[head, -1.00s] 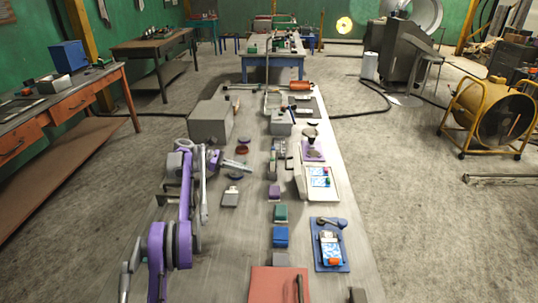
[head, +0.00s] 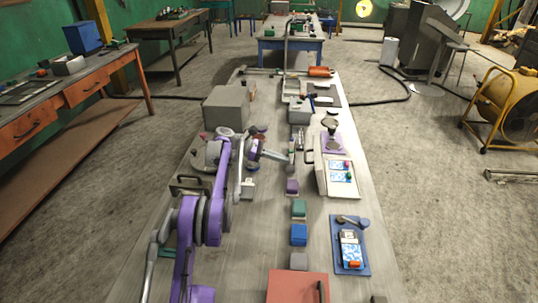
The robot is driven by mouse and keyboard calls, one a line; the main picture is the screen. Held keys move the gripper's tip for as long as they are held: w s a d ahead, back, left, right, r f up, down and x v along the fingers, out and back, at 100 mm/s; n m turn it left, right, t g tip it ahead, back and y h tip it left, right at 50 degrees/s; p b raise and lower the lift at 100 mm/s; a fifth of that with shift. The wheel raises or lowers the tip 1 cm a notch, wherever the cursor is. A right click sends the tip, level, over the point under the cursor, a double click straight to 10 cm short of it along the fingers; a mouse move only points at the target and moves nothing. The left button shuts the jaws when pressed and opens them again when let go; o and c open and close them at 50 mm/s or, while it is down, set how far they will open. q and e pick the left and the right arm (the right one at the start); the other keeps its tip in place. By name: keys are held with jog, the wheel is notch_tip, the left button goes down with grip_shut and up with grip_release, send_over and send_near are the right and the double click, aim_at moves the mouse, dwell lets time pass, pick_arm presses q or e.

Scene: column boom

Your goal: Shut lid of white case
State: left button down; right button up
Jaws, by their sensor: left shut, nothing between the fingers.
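A white case (head: 323,183) sits right of the middle of the long table, with a blue-and-white panel (head: 341,172) on its top side and a dark handle-like part at its left edge. I cannot make out clearly how its lid stands. My left gripper (head: 287,157) is at the end of the purple and grey arm from the left. It is shut and empty, a little left of the case and apart from it as far as I can see. My right gripper is not in view.
A purple block (head: 292,186), a green block (head: 299,208) and a blue block (head: 299,235) stand in a row left of the case. A blue board (head: 366,262) lies nearer. A grey box (head: 226,108) stands behind my left arm.

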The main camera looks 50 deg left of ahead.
pick_arm(q)
jog(key=shift+w+d+r, duration=0.4)
jog(key=shift+w+d, duration=0.3)
jog(key=shift+d, duration=0.1)
jog(key=shift+w+d+r, duration=0.4)
jog(key=shift+w+d, duration=0.3)
jog(key=shift+d, duration=0.05)
jog(key=shift+d+r, duration=0.1)
jog(key=shift+d, duration=0.05)
